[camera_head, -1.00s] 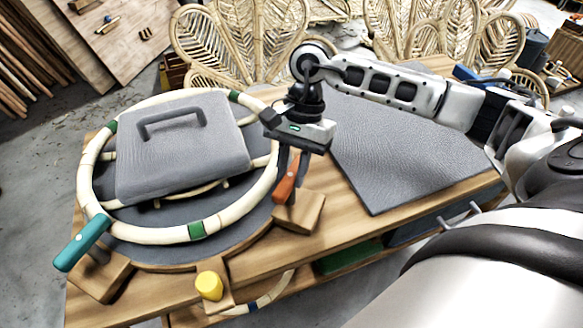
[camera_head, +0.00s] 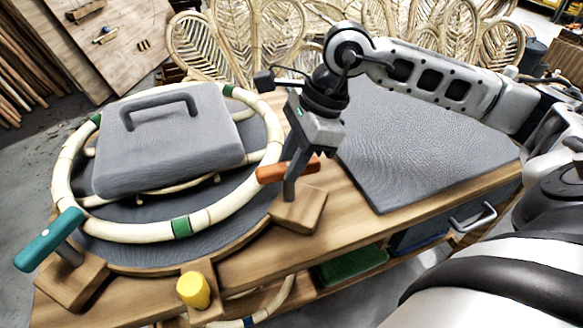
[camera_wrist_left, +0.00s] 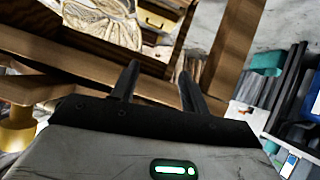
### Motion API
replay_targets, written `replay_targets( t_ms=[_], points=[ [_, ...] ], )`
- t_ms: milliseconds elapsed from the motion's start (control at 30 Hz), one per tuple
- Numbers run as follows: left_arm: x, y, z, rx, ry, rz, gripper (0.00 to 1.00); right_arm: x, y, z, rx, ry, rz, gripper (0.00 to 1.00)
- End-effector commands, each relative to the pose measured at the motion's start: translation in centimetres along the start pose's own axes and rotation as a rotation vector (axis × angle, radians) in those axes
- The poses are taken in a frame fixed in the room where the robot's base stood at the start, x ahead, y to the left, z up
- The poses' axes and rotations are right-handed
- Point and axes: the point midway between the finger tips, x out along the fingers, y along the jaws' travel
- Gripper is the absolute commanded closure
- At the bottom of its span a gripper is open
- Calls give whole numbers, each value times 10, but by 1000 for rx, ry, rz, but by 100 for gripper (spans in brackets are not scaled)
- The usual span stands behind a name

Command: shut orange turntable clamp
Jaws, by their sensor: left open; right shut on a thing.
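The orange clamp handle (camera_head: 288,170) stands on a wooden block (camera_head: 298,210) at the right edge of the round turntable (camera_head: 130,240). It lies roughly level, its left end by the rattan ring (camera_head: 268,150). My right gripper (camera_head: 291,180) comes down from above and is shut on the orange handle. A teal clamp handle (camera_head: 48,240) sits on another block at the front left, tilted up to the right. My left gripper shows only in the left wrist view (camera_wrist_left: 155,85), open with nothing between its fingers.
A grey weight with a handle (camera_head: 170,145) rests on the ring. A yellow knob (camera_head: 193,290) is at the turntable's front. A grey mat (camera_head: 420,150) covers the table's right side and is clear. Rattan chair backs (camera_head: 260,40) stand behind the table.

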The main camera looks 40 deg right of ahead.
Motion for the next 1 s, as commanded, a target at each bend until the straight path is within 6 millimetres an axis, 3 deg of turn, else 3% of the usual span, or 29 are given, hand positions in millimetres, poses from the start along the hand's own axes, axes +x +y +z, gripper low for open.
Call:
replay_targets(
  t_ms=[600,1000],
  points=[
    [10,-1,13,28,50,8,55,1,3,0,490,0,-208,99],
    [10,0,18,35,53,12,55,0,4,1,642,1,-267,99]
  ],
)
